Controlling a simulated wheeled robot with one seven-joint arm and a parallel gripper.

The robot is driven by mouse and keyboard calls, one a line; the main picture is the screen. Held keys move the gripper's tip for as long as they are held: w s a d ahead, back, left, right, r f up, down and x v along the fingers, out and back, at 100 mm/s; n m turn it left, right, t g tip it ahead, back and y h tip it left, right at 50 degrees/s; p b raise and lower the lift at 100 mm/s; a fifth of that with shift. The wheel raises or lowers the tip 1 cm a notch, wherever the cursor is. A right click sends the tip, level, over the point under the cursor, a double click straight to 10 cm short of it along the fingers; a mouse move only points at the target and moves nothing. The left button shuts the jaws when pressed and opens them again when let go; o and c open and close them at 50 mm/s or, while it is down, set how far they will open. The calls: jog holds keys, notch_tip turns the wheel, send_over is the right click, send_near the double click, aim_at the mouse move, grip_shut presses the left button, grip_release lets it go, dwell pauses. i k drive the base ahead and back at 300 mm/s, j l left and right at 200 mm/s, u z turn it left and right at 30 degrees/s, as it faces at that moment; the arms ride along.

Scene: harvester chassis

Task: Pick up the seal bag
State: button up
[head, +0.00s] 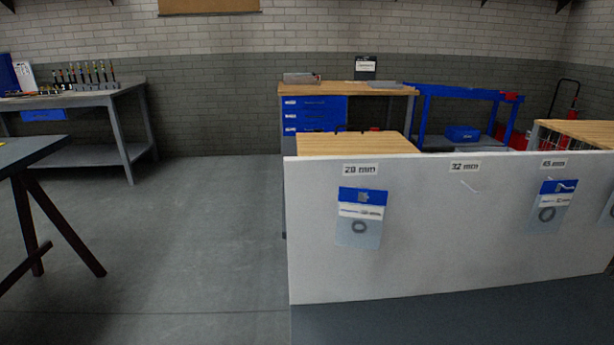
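A seal bag (359,217) with a blue header and a dark ring inside hangs on the white board under the label "28 mm" (361,169). A second, similar seal bag (551,206) hangs at the right under a label that seems to read "45 mm" (553,163). The middle label "32 mm" (465,166) has a bare hook (470,186) under it and no bag. Part of another bag (609,207) shows at the right edge. My gripper is not in view.
The white board (420,270) stands on a dark grey surface (450,325). Behind it are a wooden-topped bench with blue drawers (315,115) and a blue cart (462,90). A grey workbench (75,102) and a dark table (30,152) stand left. The floor (195,230) between is clear.

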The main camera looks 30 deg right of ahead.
aim_at(550, 206)
jog(key=k+l+z, duration=0.2)
jog(key=k+z, duration=0.2)
jog(key=k+l+z, duration=0.35)
